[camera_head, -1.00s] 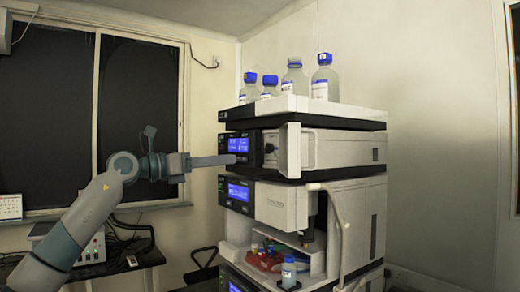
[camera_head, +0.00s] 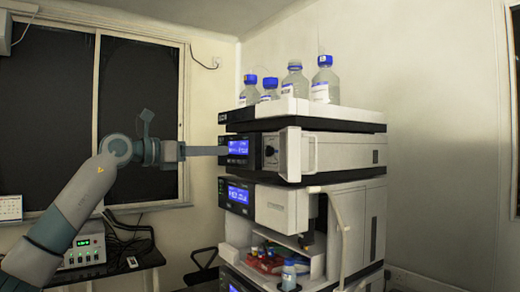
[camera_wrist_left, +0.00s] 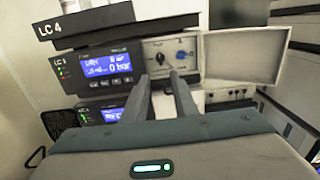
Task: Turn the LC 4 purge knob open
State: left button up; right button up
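The instrument stack (camera_head: 345,150) stands right of centre in the head view. An upper module has a lit blue display (camera_wrist_left: 105,67) and a small panel with a dark round knob (camera_wrist_left: 159,58), also visible in the head view (camera_head: 269,152). A smaller blue part (camera_wrist_left: 181,54) sits right of the knob. The "LC 4" label (camera_wrist_left: 50,30) is on the black unit above. My left gripper (camera_wrist_left: 160,76) is open, its two fingers apart and empty, pointing at the panel just below the knob. In the head view its tip (camera_head: 226,150) overlaps the display. My right gripper is out of view.
An open door flap (camera_wrist_left: 247,55) stands right of the knob panel. Bottles (camera_head: 323,80) with blue caps stand on top of the stack. A lower module (camera_head: 280,205) is beneath. A bench (camera_head: 115,270) with a small device is at the left.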

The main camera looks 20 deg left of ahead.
aim_at(266, 150)
pick_arm(q)
jog(key=p+x, duration=0.6)
jog(key=x, duration=0.8)
jog(key=shift+r+p, duration=0.15)
jog(key=shift+p, duration=0.15)
jog(key=shift+w+d, duration=0.4)
jog(key=shift+w, duration=0.05)
grip_shut()
